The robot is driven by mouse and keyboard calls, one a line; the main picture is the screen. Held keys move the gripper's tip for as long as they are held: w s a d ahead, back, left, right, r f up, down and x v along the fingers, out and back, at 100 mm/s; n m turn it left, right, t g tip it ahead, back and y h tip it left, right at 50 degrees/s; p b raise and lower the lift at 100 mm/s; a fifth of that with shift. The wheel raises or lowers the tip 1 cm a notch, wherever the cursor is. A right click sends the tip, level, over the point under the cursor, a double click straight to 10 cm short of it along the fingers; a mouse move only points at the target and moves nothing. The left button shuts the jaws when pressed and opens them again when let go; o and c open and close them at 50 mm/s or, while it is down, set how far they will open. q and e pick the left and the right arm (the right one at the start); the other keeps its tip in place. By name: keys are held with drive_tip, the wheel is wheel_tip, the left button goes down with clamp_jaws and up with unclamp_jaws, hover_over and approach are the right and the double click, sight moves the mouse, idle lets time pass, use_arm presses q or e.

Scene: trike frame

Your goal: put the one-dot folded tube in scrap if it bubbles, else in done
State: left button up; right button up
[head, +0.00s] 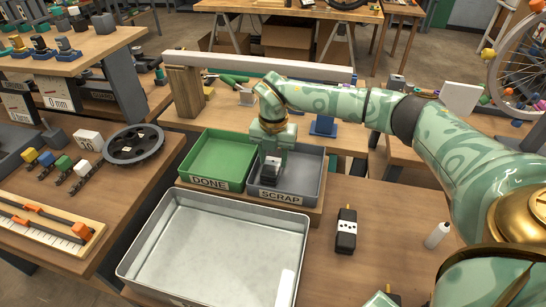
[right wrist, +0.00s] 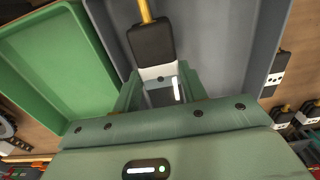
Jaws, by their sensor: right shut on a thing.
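My right gripper (head: 272,160) is down at the grey SCRAP bin (head: 312,172). It is shut on a black folded tube (head: 271,170) with a white label. In the right wrist view the held tube (right wrist: 152,42) has a yellow stem, and one dark dot shows on its label between the fingers (right wrist: 160,85). Whether the tube touches the bin floor I cannot tell. The green DONE bin (head: 215,152) stands directly left and looks empty. A large metal tray (head: 150,235) is in front; no bubbles are visible.
Another black tube with a several-dot label (head: 346,230) lies on the table right of the tray. A small white bottle (head: 437,235) stands farther right. A long pale beam (head: 255,66) lies behind the bins. The table right of the bins is mostly clear.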

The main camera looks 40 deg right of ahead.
sight(273, 161)
drive_tip(key=shift+f, duration=0.1)
drive_tip(key=o, duration=0.9)
drive_tip(key=shift+c, duration=0.2)
use_arm(q)
drive_tip(key=r+p, duration=0.2)
drive_tip(key=w+r+p, duration=0.1)
drive_tip(key=p, duration=0.1)
drive_tip(key=shift+w+r, duration=0.2)
drive_tip(key=shift+r, duration=0.2)
use_arm(e)
wheel_tip(273, 161, up, 12)
